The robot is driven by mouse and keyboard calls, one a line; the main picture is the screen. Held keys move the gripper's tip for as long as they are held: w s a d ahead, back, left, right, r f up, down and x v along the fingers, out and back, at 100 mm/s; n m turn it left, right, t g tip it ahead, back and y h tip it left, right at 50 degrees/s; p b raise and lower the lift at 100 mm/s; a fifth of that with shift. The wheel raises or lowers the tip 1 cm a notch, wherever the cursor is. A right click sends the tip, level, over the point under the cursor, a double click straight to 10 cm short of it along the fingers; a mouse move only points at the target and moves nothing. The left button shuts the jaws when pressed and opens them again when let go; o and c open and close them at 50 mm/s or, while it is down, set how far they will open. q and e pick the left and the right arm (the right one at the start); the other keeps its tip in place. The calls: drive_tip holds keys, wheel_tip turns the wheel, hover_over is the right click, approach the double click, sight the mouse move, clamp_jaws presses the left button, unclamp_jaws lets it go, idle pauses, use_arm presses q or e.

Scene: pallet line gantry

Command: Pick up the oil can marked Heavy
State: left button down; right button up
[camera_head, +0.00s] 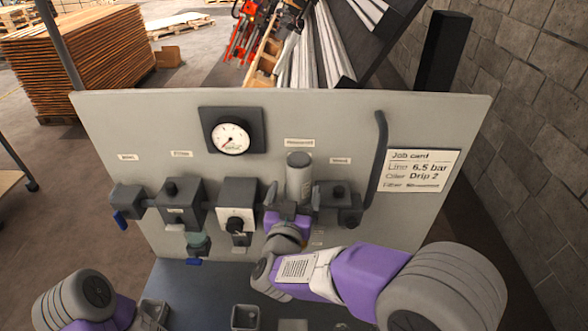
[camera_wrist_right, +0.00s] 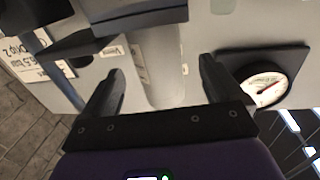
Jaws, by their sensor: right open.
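No oil can with a readable Heavy mark shows in either view. My right gripper (camera_head: 292,200) is open in front of the grey panel, its fingers either side of a pale grey upright cylinder (camera_head: 299,180). In the right wrist view, the two dark fingers of the right gripper (camera_wrist_right: 160,85) are spread apart, with the pale cylinder (camera_wrist_right: 160,65) between them. I cannot tell whether they touch it. My left arm enters at the lower left; its gripper is not visible.
The upright panel (camera_head: 120,190) carries a row of dark valve units (camera_head: 182,203), a round gauge (camera_head: 231,137) and a job card (camera_head: 418,170) reading 6.5 bar and Drip 2. Small square holders (camera_head: 245,317) stand at the bottom edge. A block wall (camera_head: 520,110) is at right.

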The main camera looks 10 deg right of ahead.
sight(300, 173)
drive_tip(key=shift+x, duration=0.8)
drive_tip(key=w, duration=0.1)
drive_tip(key=w+d+r, duration=0.1)
drive_tip(key=w+d+p, duration=0.1)
drive_tip(key=w, duration=0.1)
drive_tip(key=shift+r, duration=0.2)
drive_tip(key=shift+w+d, duration=0.1)
drive_tip(key=shift+w, duration=0.25)
